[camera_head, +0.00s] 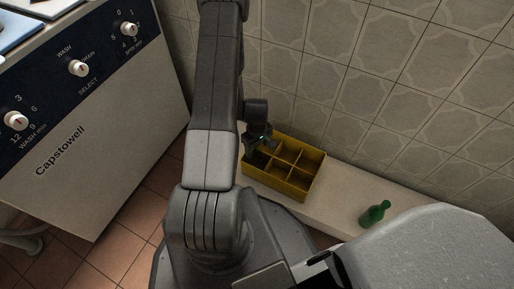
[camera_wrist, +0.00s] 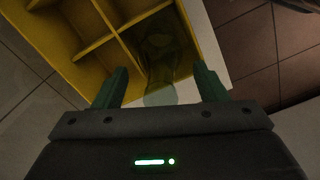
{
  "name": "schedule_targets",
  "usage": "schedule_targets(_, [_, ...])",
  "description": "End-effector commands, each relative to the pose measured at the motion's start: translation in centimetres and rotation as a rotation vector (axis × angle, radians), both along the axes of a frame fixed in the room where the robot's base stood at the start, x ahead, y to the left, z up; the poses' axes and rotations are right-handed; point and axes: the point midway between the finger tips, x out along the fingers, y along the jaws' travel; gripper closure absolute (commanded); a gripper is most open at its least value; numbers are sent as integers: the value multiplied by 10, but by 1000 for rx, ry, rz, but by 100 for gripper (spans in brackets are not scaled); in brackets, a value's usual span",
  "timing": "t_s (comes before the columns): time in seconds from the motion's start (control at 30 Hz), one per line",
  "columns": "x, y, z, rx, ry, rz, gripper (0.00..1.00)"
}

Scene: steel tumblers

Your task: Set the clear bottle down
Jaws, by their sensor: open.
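The clear bottle (camera_wrist: 160,62) shows faintly in the wrist view, see-through and dim, between my two fingers. It appears to stand in a corner compartment of the yellow crate (camera_wrist: 62,38), with its near end toward my palm. My gripper (camera_wrist: 159,86) is open, with one finger on each side of the bottle and gaps visible. In the head view my gripper (camera_head: 256,150) is over the left end of the yellow crate (camera_head: 284,188). I cannot make out the bottle there.
The crate stands on a pale ledge (camera_head: 338,196) along the tiled wall. The other compartments look empty. A washing machine (camera_head: 110,130) is on the left. Ledge between crate and green bottle is clear.

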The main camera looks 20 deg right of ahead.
Motion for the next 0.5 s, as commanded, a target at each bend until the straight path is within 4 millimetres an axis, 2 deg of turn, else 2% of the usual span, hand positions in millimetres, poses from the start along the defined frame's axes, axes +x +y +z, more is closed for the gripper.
schedule_targets(0.03, [1, 0, 16, -1, -2, 0, 34])
schedule_targets(0.2, [1, 0, 55, -2, -4, 0, 34])
schedule_targets(0.4, [1, 0, 89, -1, -2, 0, 34])
schedule_targets(0.5, [1, 0, 98, -1, -1, 0, 34])
